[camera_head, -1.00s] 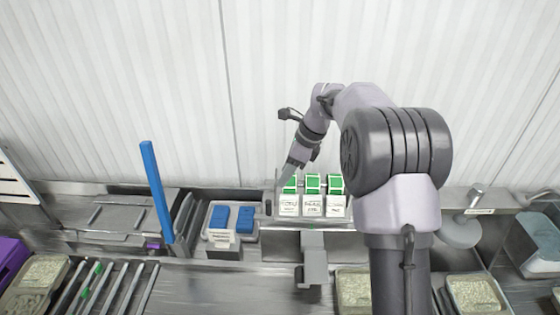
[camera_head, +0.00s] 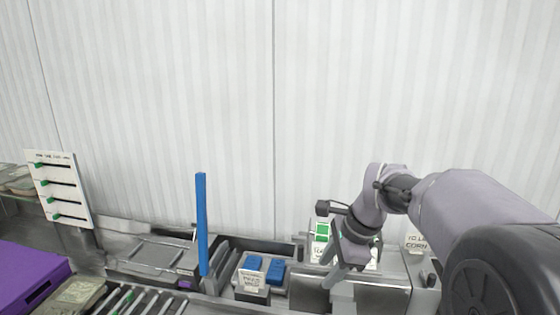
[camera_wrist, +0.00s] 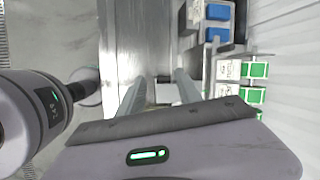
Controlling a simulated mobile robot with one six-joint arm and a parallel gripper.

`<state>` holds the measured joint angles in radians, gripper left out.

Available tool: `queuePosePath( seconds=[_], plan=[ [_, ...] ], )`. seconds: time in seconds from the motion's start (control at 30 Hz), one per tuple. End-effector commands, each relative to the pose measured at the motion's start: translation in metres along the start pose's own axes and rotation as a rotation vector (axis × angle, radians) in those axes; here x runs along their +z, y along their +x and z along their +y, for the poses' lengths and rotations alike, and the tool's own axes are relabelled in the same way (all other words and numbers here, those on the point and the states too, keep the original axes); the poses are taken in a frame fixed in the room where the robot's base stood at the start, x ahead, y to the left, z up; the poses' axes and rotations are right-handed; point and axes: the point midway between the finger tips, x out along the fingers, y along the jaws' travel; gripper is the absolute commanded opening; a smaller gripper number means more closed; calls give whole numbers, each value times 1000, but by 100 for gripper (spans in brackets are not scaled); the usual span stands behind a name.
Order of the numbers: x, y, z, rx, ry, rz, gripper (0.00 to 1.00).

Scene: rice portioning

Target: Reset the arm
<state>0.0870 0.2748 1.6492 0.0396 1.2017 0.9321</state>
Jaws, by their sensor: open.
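My arm reaches in from the right side of the head view. My gripper (camera_head: 335,268) points down near the back row of the counter, close to the white-and-green boxes (camera_head: 320,233). In the wrist view my gripper (camera_wrist: 160,80) shows two fingers spread apart with nothing held between them. The white-and-green boxes also show to the right of the fingers in the wrist view (camera_wrist: 228,71). My arm hides part of the boxes in the head view.
Blue blocks (camera_head: 252,263) sit in a tray left of my gripper, and an upright blue bar (camera_head: 202,225) stands farther left. A purple bin (camera_head: 30,272), rollers (camera_head: 140,302) and a slotted white board (camera_head: 58,188) are at the left. A ribbed wall (camera_head: 180,100) stands behind.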

Motion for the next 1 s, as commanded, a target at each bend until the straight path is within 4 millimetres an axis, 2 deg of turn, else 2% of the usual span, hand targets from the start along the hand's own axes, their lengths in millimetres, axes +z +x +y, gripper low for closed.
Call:
queuePosePath(
  seconds=[0.03,0.17,0.23,0.4,0.5,0.63,1.0],
  plan=[
    [0,8,20,-19,-72,11,41],
    [4,12,79,-62,-311,51,41],
    [4,23,123,-90,-475,84,41],
    [-9,78,247,-145,-927,194,41],
    [-16,101,288,-156,-1094,241,41],
    [-20,109,306,-158,-1178,266,41],
    [-18,106,305,-157,-1181,266,41]
  ],
)
